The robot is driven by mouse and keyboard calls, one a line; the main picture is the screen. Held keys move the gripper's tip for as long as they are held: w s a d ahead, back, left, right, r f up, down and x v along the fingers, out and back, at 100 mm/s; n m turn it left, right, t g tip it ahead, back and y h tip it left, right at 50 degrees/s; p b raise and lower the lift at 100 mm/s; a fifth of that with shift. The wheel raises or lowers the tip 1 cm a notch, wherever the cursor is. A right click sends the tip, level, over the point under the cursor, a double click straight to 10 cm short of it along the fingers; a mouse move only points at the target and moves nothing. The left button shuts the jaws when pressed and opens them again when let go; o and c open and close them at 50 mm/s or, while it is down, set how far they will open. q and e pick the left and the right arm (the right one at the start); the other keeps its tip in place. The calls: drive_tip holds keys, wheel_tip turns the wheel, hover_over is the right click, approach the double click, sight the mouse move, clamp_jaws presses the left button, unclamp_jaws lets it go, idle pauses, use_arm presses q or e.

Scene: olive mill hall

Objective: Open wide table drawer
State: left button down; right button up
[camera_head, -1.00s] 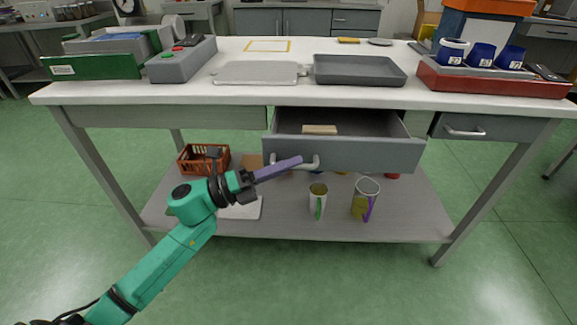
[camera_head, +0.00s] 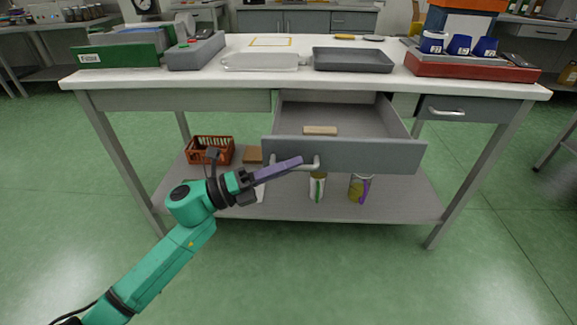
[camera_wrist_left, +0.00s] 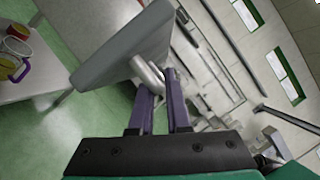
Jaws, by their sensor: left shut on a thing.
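The wide table drawer (camera_head: 345,155) is grey and stands pulled out from under the middle of the white-topped table (camera_head: 310,87). A light wooden block (camera_head: 320,131) lies inside it. My left gripper (camera_head: 302,162) has purple fingers and is shut on the left part of the drawer's bar handle (camera_head: 314,166). In the left wrist view the fingers (camera_wrist_left: 160,78) close around the handle (camera_wrist_left: 148,74) at the drawer front (camera_wrist_left: 125,45). My right gripper is not in view.
A smaller shut drawer (camera_head: 470,109) is at the right. Green floor in front is clear.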

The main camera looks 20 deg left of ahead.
use_arm(q)
drive_tip(key=c, duration=1.2)
unclamp_jaws()
drive_tip(key=shift+o, duration=0.2)
drive_tip(key=shift+a, duration=0.1)
drive_tip(key=v, duration=1.4)
drive_tip(key=shift+s, duration=0.25)
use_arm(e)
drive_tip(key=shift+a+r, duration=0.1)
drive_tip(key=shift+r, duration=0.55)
use_arm(q)
drive_tip(key=shift+a, duration=0.1)
